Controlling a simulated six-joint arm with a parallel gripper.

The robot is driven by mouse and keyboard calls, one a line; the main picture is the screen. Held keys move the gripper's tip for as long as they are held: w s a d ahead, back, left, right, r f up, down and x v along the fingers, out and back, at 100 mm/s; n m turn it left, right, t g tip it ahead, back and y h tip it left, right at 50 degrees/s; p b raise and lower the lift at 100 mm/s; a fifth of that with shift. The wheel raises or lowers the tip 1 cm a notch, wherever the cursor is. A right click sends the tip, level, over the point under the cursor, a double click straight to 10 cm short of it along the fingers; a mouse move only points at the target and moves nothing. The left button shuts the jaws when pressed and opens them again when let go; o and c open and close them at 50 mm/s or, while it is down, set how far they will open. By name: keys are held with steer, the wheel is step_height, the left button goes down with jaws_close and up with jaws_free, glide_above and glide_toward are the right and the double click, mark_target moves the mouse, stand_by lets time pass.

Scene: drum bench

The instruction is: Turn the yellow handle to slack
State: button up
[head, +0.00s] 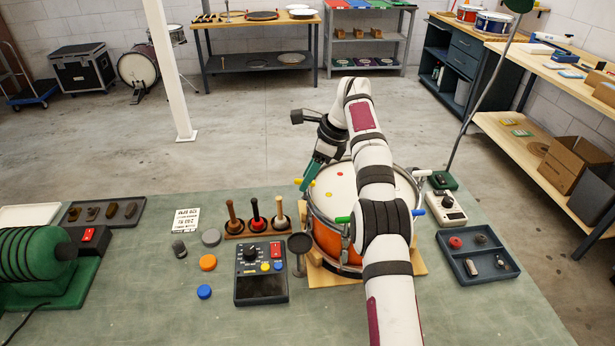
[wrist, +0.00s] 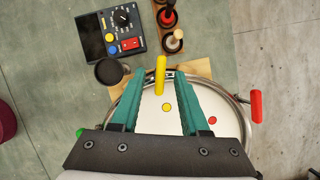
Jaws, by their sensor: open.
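The yellow handle (wrist: 160,76) sits at the rim of the drum (wrist: 150,120) and points away from the drum's middle in the wrist view. In the head view the yellow handle (head: 298,181) shows at the drum's left rim. My gripper (wrist: 159,84), with green fingers, is open, one finger on each side of the handle in the picture, with gaps on both sides. I cannot tell how far the fingertips are above it. In the head view my gripper (head: 307,186) tilts down at the left rim. The drum (head: 327,238) is partly hidden by my arm.
A red handle (wrist: 256,107) and a green handle (wrist: 80,133) stand at the rim on either side.

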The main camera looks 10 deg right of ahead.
steer(key=s+d, duration=0.1)
steer(key=d, duration=0.3)
steer(key=s+d, duration=0.1)
steer(key=d, duration=0.2)
steer(key=s+d, duration=0.1)
steer(key=d, duration=0.3)
steer(key=shift+s+d+r, duration=0.25)
steer(key=shift+s+d, duration=0.1)
